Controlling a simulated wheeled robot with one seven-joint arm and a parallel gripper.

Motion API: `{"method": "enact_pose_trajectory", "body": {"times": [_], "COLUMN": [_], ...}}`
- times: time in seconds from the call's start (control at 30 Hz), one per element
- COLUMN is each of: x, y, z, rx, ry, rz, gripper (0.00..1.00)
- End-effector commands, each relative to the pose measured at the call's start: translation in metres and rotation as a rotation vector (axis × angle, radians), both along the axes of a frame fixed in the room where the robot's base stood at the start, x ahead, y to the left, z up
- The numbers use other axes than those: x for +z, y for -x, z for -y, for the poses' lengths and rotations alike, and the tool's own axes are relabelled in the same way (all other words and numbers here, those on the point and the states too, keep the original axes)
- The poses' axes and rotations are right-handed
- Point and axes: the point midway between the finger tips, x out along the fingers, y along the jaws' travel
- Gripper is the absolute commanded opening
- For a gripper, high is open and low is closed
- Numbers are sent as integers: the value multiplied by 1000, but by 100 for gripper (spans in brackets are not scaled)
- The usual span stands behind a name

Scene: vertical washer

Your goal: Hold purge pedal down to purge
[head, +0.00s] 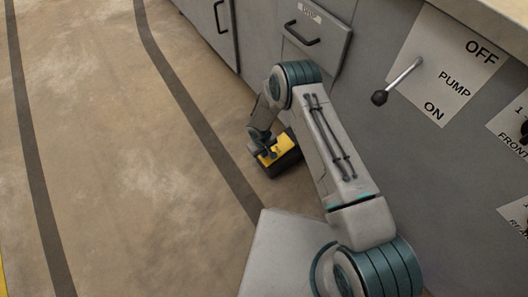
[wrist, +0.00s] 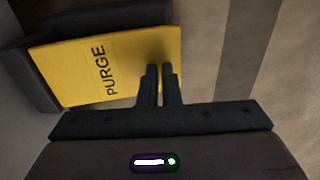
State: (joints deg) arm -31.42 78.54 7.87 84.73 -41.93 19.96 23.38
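The purge pedal is a yellow plate marked PURGE in a black housing on the floor. It shows in the head view (head: 283,146), partly hidden by my arm, and in the wrist view (wrist: 75,65). My gripper (wrist: 160,70) has its two dark fingers close together with only a thin gap, and nothing is seen between them. The fingertips overlap the pedal's right part in the wrist view. In the head view my gripper (head: 268,152) is at the pedal's top. I cannot tell whether it touches or presses the pedal.
A grey cabinet with drawers (head: 315,38) stands behind the pedal. A pump lever (head: 398,82) with OFF and ON labels sticks out at right, near my arm. Open concrete floor (head: 120,150) with dark stripes lies to the left.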

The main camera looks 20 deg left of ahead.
Motion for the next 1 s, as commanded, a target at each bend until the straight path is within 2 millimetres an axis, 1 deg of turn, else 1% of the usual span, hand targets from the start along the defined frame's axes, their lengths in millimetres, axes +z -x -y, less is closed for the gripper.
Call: {"method": "enact_pose_trajectory", "body": {"times": [0.03, 0.73, 0.87, 0.97, 1.0], "x": [-7, -6, 4, 21, 30], "y": [4, 4, 5, 6, 6], "z": [-1, -1, -2, -3, -4], "rx": [3, 3, 3, 1, -1], "ry": [-6, -6, -6, -5, -5], "rz": [-6, -6, -4, -3, -1], "gripper": [0, 0, 0, 0, 0]}}
